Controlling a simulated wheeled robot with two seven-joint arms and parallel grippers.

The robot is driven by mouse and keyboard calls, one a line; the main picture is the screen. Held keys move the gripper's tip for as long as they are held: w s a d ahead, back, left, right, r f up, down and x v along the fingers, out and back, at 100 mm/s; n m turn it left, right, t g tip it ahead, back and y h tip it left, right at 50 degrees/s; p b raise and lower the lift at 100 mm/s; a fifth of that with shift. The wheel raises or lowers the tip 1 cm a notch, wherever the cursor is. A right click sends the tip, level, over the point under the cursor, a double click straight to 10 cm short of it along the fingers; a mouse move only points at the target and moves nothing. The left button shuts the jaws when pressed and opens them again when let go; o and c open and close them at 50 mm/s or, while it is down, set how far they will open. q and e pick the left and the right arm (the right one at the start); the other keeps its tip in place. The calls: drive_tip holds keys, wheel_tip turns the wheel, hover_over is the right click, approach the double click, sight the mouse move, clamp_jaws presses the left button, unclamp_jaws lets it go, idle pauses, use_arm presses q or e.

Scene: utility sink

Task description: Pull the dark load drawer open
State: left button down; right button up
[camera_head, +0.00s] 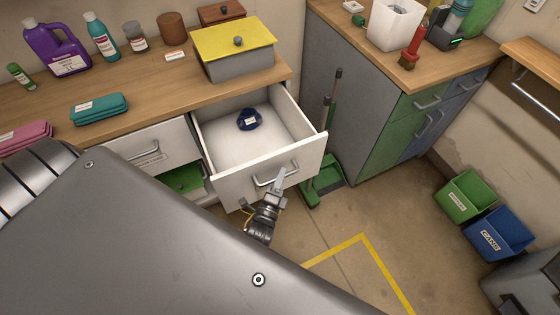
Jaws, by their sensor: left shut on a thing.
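A white drawer (232,188) is pulled out from the wooden-topped counter. A dark blue bundle with a small pale label (249,120) lies inside it, on the white drawer floor. The drawer's metal bar handle (292,166) is on its front. My left gripper (278,181) is shut on this handle, and its fingers hide part of it. My right gripper is not in view.
A white-fronted drawer with a handle (146,154) is to the left, above an opening showing something green (183,180). A green dustpan (325,180) stands right of the open drawer. Green (466,197) and blue (497,234) bins are at right. Floor is clear ahead.

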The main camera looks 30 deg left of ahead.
use_arm(q)
drive_tip(key=c, duration=1.5)
unclamp_jaws()
drive_tip(key=shift+o, duration=0.2)
drive_tip(key=shift+s, duration=0.1)
drive_tip(key=b+v, duration=0.2)
drive_tip(key=v, duration=0.8)
drive_tip(key=shift+s, duration=0.3)
